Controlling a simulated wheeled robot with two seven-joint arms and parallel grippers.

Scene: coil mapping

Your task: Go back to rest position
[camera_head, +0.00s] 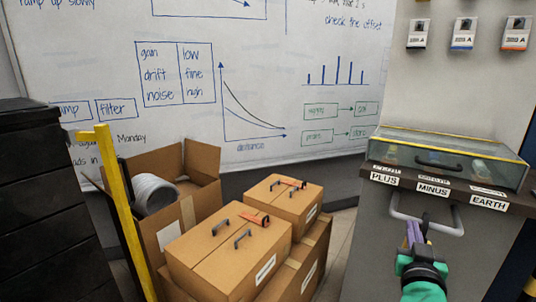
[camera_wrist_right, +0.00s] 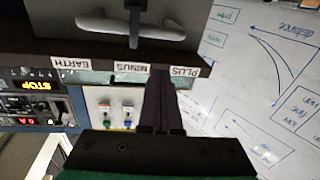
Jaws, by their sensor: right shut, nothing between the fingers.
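My right gripper (camera_head: 417,226) is shut and empty. It is low at the right of the head view, in front of the grey cabinet (camera_head: 378,250) and by its metal handle (camera_head: 425,222); I cannot tell whether they touch. In the right wrist view the dark fingers (camera_wrist_right: 160,78) lie together, with the PLUS, MINUS and EARTH labels beyond them. My left gripper is not in view.
A clear-lidded case (camera_head: 450,150) sits on the cabinet behind the PLUS label (camera_head: 384,179). Cardboard boxes (camera_head: 225,245) stand left of it. A yellow post (camera_head: 122,205) and dark drawers (camera_head: 45,200) are at the left, a whiteboard (camera_head: 270,60) behind.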

